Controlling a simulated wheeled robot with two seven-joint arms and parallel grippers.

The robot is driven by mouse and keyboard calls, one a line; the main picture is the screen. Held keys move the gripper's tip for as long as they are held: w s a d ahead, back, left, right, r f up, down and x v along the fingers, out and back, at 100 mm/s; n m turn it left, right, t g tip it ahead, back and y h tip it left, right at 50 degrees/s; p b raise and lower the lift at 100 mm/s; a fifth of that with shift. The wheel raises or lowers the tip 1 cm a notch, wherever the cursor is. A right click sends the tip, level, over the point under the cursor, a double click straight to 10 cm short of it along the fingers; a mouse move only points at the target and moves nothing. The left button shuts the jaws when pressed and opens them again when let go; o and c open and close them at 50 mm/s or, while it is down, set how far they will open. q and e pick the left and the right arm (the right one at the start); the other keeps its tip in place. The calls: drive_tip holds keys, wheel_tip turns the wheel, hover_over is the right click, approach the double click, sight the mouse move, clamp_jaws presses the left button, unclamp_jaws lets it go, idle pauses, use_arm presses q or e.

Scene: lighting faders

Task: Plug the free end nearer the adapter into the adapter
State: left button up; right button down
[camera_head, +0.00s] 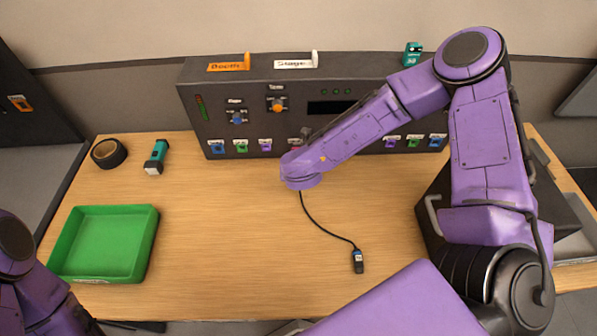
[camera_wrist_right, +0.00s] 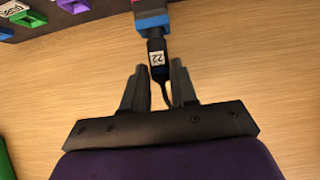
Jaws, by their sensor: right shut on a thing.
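In the right wrist view, my right gripper (camera_wrist_right: 157,72) is shut on a black cable plug (camera_wrist_right: 156,46) with a white label reading 22. The plug's front meets a blue and red piece (camera_wrist_right: 152,21), apparently the adapter at the panel; I cannot tell how deeply it is seated.
A dark control panel (camera_head: 350,75) with a row of coloured sockets stands along the table's back. A green tray (camera_head: 148,246), a black tape roll (camera_head: 109,153) and a teal device (camera_head: 156,157) are on the left. The table's middle is mostly clear.

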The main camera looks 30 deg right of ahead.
drive_tip(key=shift+w+d+r, duration=0.1)
drive_tip(key=shift+w+d, duration=0.1)
drive_tip(key=shift+w, duration=0.2)
idle(0.8)
drive_tip(key=c, duration=0.8)
unclamp_jaws()
drive_tip(key=b+v, duration=0.2)
drive_tip(key=v, duration=0.8)
drive_tip(key=shift+r, duration=0.15)
